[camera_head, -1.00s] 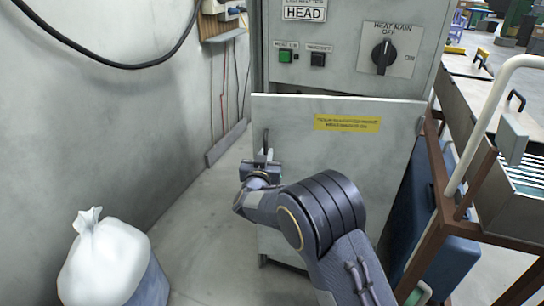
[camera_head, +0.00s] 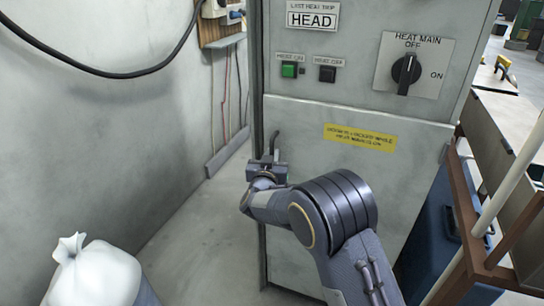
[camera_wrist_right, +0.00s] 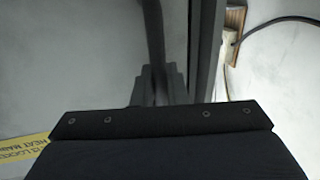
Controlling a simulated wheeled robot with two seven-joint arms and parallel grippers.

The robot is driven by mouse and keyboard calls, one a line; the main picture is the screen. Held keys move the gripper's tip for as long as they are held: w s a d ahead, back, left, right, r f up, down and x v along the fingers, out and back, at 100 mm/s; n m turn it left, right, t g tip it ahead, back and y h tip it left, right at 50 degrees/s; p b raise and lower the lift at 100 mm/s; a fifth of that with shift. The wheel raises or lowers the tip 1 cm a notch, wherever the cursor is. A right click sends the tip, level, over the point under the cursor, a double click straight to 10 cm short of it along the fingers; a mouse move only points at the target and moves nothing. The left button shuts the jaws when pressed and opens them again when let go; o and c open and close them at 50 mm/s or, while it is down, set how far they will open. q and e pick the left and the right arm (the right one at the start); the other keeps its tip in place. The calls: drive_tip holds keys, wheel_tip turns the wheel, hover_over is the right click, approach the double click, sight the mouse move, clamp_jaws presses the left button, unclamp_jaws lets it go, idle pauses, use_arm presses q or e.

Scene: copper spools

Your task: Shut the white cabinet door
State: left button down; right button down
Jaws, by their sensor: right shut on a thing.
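The white cabinet door (camera_head: 350,190) is the pale lower panel with a yellow label. In the head view it lies flush or nearly flush under the switch panel; I cannot tell whether a small gap is left. Its dark upright handle (camera_head: 276,141) is near its left edge. My right gripper (camera_head: 267,163) is shut on this handle, low on the bar. In the right wrist view, the handle (camera_wrist_right: 153,35) runs down into the fingers (camera_wrist_right: 156,84), with the door face (camera_wrist_right: 75,65) to the left. My left gripper is not in view.
The cabinet's upper panel (camera_head: 345,75) carries a green button and a rotary switch. A white sack (camera_head: 95,275) stands at lower left by the wall. A brown-framed cart (camera_head: 490,250) and a blue case (camera_head: 430,245) stand close on the right. Floor left of the door is clear.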

drive_tip(key=shift+w+d+r, duration=0.1)
drive_tip(key=shift+w+r, duration=0.05)
drive_tip(key=shift+r, duration=0.15)
drive_tip(key=c, duration=1.8)
unclamp_jaws()
drive_tip(key=shift+w+f, duration=0.15)
drive_tip(key=shift+f, duration=0.1)
drive_tip(key=shift+f, duration=0.1)
drive_tip(key=v, duration=0.7)
drive_tip(key=shift+s, duration=0.4)
